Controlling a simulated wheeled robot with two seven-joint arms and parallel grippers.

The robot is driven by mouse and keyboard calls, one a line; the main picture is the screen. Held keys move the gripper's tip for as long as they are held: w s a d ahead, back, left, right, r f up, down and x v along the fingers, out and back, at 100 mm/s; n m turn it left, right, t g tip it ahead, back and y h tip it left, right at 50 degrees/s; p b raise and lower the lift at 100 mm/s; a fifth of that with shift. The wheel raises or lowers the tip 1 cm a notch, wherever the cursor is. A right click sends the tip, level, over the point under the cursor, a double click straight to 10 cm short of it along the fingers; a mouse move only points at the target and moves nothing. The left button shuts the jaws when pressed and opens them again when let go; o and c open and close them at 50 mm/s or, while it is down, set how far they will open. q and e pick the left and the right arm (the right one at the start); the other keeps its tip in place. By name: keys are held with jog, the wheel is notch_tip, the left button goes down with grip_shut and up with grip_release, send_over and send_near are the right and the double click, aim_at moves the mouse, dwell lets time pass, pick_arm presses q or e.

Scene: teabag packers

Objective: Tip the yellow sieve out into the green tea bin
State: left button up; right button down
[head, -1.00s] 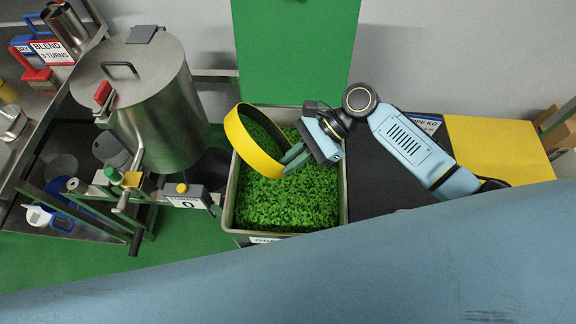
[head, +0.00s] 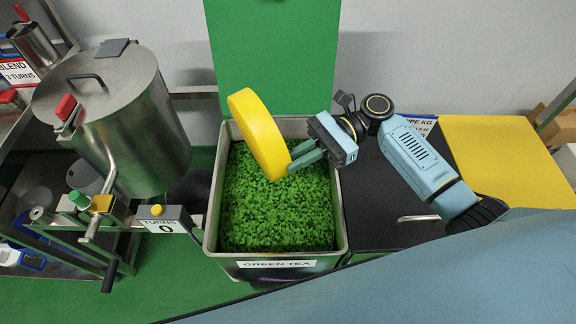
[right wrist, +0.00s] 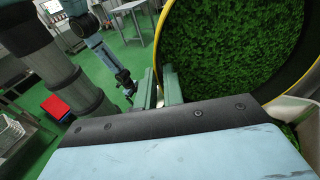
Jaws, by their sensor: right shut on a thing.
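The yellow sieve (head: 255,135) is tipped steeply on edge above the green tea bin (head: 341,215), its outer yellow wall toward the head camera. My right gripper (head: 298,160) is shut on the sieve's rim at its right side. The bin is full of green leaf. In the right wrist view the sieve's yellow rim (right wrist: 163,22) frames green leaf; I cannot tell whether that leaf is in the sieve or in the bin behind. My left gripper (right wrist: 128,86) seems to hang at the end of a blue arm there, too small to read.
A steel drum (head: 125,120) with a crank and a turns counter (head: 163,222) stands left of the bin. A dark surface (head: 385,195) and a yellow panel (head: 505,160) lie to the right. A green panel (head: 270,50) rises behind the bin.

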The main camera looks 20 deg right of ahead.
pick_arm(q)
notch_tip(320, 180, down, 6)
jog(key=a+b, duration=0.3)
jog(key=b, duration=0.2)
jog(key=shift+s+b, duration=0.2)
jog(key=shift+b, duration=0.15)
pick_arm(e)
jog(key=shift+w+d+f+g+y, duration=0.25)
jog(key=shift+d+y, duration=0.55)
jog(key=shift+y, duration=0.25)
jog(key=shift+w+d+f+g+y, duration=0.1)
jog(key=shift+d+f+g+y, duration=0.1)
jog(key=shift+d+y, duration=0.7)
jog(key=shift+w+d+f+g+y, duration=0.25)
jog(key=shift+d+y, duration=0.4)
jog(key=shift+y, duration=0.5)
pick_arm(q)
jog(key=shift+w+d, duration=0.35)
jog(key=shift+d, duration=0.05)
